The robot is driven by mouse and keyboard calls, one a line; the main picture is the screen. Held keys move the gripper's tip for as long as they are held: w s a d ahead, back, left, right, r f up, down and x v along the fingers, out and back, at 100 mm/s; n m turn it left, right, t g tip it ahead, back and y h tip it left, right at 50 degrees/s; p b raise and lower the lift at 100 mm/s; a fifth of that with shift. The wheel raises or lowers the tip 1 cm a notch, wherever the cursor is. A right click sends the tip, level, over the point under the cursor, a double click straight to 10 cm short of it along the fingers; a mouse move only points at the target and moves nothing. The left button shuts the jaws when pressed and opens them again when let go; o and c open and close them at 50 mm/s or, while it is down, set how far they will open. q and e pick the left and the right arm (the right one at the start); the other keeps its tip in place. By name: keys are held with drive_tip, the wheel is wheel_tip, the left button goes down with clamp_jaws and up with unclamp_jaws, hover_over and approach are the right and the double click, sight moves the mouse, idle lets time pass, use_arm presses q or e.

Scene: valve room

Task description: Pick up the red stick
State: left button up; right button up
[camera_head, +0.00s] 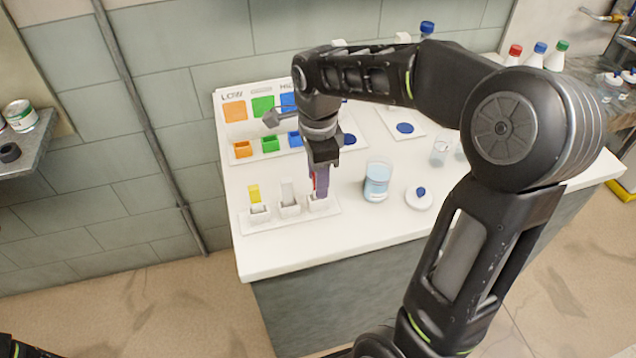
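The red stick (314,184) shows only as a thin red sliver at my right gripper, above the rightmost cup of a white three-cup holder (275,225). My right gripper (320,190) points down over that cup, with its fingers at the stick. The fingers hide most of the stick, and I cannot tell whether they are closed on it. A yellow stick (254,194) and a whitish stick (287,192) stand upright in the other two cups. My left gripper is not in view.
A beaker of pale blue liquid (377,183) and a white dish with a blue knob (419,198) stand right of the holder. Orange, green and blue boxes (270,143) sit behind it. Capped bottles (536,55) stand at the back right. The counter's front edge is close to the holder.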

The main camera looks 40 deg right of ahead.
idle(0.6)
clamp_jaws()
idle(0.4)
